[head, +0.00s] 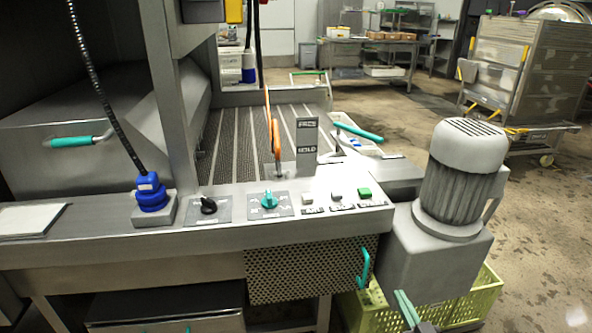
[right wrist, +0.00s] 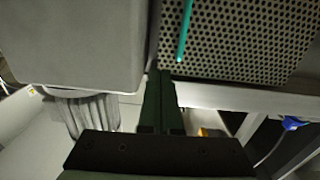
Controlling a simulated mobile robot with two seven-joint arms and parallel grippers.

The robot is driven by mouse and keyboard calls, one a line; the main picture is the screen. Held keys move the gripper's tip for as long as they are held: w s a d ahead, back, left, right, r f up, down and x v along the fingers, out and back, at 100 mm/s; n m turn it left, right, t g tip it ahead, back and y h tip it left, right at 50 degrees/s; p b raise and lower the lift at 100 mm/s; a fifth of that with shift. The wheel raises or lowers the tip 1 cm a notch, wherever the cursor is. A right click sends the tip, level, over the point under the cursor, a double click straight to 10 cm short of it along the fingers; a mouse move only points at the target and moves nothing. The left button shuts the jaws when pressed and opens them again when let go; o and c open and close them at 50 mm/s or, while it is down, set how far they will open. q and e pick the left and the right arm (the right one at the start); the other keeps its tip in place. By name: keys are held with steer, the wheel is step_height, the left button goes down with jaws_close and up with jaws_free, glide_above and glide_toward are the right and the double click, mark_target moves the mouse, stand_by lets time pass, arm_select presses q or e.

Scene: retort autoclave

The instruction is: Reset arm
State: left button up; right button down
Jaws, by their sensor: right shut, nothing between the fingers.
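My right gripper (head: 400,294) shows at the bottom of the head view, in front of the grey motor housing (head: 432,262). Its teal fingers are shut together with nothing between them. In the right wrist view its fingers (right wrist: 160,76) look dark and point toward the perforated panel (right wrist: 240,40), whose teal handle (right wrist: 184,30) is close to the fingertips. The grey housing (right wrist: 80,45) fills the left of that view. My left gripper is not in view.
The steel control bench (head: 100,245) carries a black knob (head: 208,205), a teal knob (head: 268,200) and several push buttons. A yellow-green crate (head: 480,300) stands on the floor below the motor (head: 462,165). Open floor (head: 550,220) lies to the right; a cart (head: 520,80) stands behind.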

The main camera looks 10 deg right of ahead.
steer(key=s+a+f+n+g+y, duration=0.1)
steer(key=s+a+n+g+y, duration=0.15)
steer(key=s+a, duration=0.6)
steer(key=s+a+f+n+g+y, duration=0.15)
steer(key=s+a+g, duration=0.25)
steer(key=s+a, duration=0.45)
arm_select(q)
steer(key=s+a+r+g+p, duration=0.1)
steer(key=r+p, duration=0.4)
steer(key=p, duration=0.5)
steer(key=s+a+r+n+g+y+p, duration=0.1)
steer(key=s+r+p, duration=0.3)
steer(key=p, duration=0.6)
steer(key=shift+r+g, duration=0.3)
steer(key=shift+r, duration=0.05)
arm_select(e)
steer(key=s+d+r+m+g+h, duration=0.1)
steer(key=s+r, duration=0.3)
steer(key=r, duration=0.5)
steer(key=shift+d+m+g, duration=0.4)
steer(key=shift+d+g, duration=0.05)
steer(key=shift+d, duration=0.05)
